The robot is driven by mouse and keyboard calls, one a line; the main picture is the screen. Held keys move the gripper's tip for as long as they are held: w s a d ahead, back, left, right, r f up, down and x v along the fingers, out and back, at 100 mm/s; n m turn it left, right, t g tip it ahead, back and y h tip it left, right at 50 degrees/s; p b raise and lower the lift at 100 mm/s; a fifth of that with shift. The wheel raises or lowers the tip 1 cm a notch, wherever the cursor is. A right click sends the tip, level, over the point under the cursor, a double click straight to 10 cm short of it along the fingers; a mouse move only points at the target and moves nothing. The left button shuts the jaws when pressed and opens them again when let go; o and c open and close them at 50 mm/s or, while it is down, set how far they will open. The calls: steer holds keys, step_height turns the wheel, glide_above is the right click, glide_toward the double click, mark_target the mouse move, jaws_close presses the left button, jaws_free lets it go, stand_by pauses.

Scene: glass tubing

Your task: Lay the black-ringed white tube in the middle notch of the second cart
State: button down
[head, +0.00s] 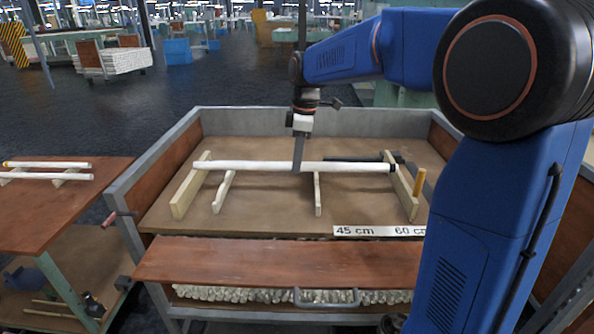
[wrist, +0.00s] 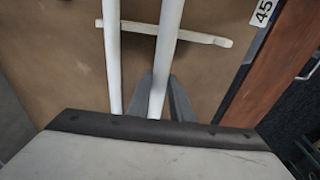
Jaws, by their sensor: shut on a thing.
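My gripper (head: 298,168) is shut on a long white tube (head: 250,167), near the middle of its length. The tube runs left to right above the cart's brown bed, with a black ring (head: 392,168) at its right end. In the wrist view the held white tube (wrist: 167,50) passes between the grey fingers (wrist: 160,100) and over a pale wooden support (wrist: 205,39). A second white tube (wrist: 113,65) lies parallel to it, apart, on the far side. I cannot tell whether the held tube touches the supports; the notches are not clear.
The bed has thin supports (head: 317,195) between a thick left board (head: 188,190) and a right board (head: 401,188). A yellow peg (head: 419,182) stands at the right. A grey-framed wall (head: 270,121) closes the back. A brown table (head: 60,215) with white tubes stands left.

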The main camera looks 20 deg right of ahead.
steer(key=shift+f, duration=1.65)
steer(key=shift+f, duration=0.6)
steer(key=c, duration=1.6)
jaws_free()
steer(key=r, duration=0.4)
steer(key=d+r, duration=0.1)
steer(key=r, duration=0.8)
steer(key=shift+s+d+r, duration=0.1)
steer(key=shift+s+d, duration=0.1)
steer(key=shift+s, duration=0.1)
